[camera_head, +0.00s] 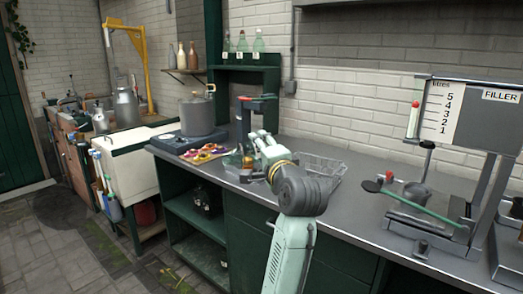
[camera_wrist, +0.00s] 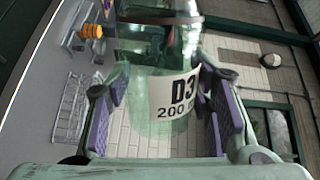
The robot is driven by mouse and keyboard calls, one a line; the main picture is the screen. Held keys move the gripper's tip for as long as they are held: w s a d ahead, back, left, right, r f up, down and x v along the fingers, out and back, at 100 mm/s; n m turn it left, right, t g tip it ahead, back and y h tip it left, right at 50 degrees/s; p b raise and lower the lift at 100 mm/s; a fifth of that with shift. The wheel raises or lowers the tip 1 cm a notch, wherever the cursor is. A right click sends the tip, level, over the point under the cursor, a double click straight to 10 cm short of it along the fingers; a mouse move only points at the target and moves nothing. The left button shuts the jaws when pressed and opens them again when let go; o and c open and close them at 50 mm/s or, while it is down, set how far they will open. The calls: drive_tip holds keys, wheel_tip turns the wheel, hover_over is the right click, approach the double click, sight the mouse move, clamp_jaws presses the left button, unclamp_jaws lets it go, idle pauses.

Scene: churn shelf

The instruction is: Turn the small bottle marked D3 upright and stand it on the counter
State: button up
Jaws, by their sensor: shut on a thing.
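The small bottle marked D3 (camera_wrist: 177,97) is clear greenish glass with a white label reading D3 and 200. In the wrist view it sits between the purple pads of my gripper (camera_wrist: 165,90), which is shut on it. The bottle's upper part runs towards the top edge of the wrist view. In the head view my gripper (camera_head: 250,150) is over the counter (camera_head: 335,188), beside the wire basket. The bottle is too small and too covered there to tell its tilt or whether it touches the counter.
A wire basket (camera_head: 325,167) stands right of my gripper. Colourful round items (camera_head: 205,153) lie to its left, near a grey pot (camera_head: 197,115). A green shelf with several bottles (camera_head: 242,45) rises behind.

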drive_tip(key=m, duration=0.5)
drive_tip(key=shift+a, duration=0.1)
drive_tip(key=m, duration=1.4)
drive_tip(key=shift+m, duration=0.3)
